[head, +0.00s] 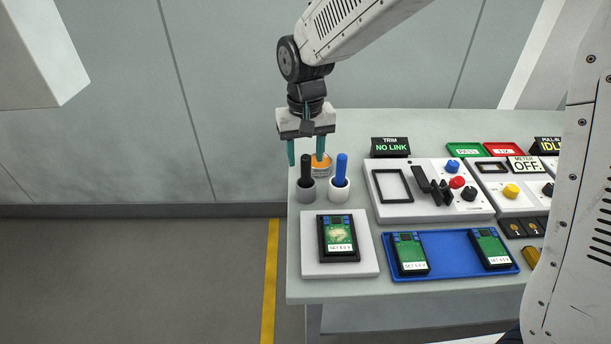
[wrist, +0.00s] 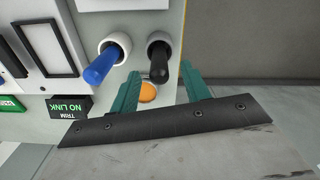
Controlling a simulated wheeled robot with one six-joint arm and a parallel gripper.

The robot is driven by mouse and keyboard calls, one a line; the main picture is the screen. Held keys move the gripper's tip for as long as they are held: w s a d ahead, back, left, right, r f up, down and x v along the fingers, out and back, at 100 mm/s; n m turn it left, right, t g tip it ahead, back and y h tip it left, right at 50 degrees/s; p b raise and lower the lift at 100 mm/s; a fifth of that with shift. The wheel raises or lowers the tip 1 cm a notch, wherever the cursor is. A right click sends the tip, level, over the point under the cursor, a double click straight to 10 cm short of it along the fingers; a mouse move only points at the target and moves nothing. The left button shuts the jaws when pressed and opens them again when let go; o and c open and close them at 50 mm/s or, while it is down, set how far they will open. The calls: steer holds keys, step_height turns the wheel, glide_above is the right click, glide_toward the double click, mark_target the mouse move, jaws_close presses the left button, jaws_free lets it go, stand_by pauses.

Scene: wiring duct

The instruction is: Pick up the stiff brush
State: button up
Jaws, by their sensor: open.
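Two upright handles stand in small round cups at the table's left back: a black handle (head: 306,170) in a grey cup and a blue handle (head: 341,169) in a white cup. Bristles are hidden, so I cannot tell which is the stiff brush. My gripper (head: 306,157) is open and points down over the black handle, with teal fingers either side of it in the picture. In the wrist view the black handle (wrist: 158,66) shows between the fingertips (wrist: 160,72), and the blue handle (wrist: 101,66) lies outside them, to the left. Nothing is held.
An orange-topped tin (head: 322,164) stands close behind the cups. A white pad with a green-screened device (head: 338,235) and a blue tray (head: 448,269) with two similar devices lie in front. A TRIM panel (head: 390,207) stands right. The table's left edge is close to the black handle's cup.

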mark_target(306, 177)
steer(key=shift+f, duration=1.55)
jaws_close()
